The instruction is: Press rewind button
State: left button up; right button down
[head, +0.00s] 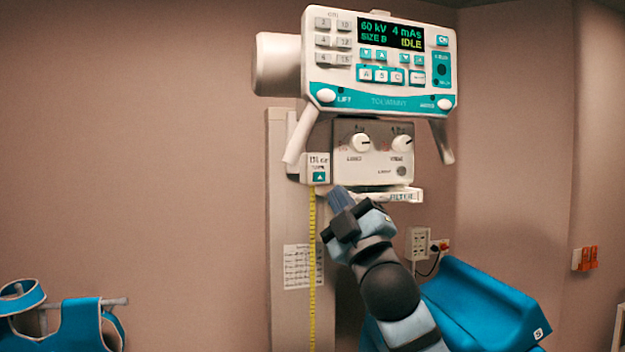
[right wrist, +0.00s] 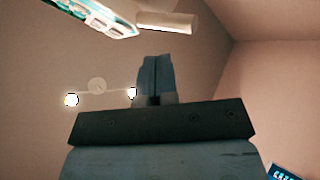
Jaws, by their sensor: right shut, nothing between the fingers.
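The control console (head: 380,62) is a white and teal panel high on the column, tilted slightly. Its display reads 60 kV, 4 mAs, SIZE B, IDLE. Several small buttons sit around the display; I cannot read any label as rewind. Two white round buttons stand at the lower corners, the left one (head: 326,96) marked LIFT. My right gripper (head: 339,198) is shut and empty, below the console and in front of the column, apart from the console. In the right wrist view its closed fingers (right wrist: 154,77) point up, with the console edge (right wrist: 95,14) above left. My left gripper is not in view.
Below the console is a box with two white knobs (head: 360,143) and a ledge marked FILTER (head: 404,195). A yellow tape (head: 312,255) runs down the column (head: 282,215). A blue chair-like form (head: 485,305) stands lower right; blue aprons (head: 82,325) hang lower left.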

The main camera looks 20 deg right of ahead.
aim_at(324, 180)
jog(key=r, duration=0.2)
jog(key=shift+s+r+y, duration=0.3)
jog(key=shift+w, duration=0.1)
jog(key=shift+w+a+b, duration=0.2)
jog(key=shift+w+b, duration=0.15)
jog(key=shift+w, duration=4)
jog(key=shift+w, duration=0.2)
jog(key=shift+w, duration=0.25)
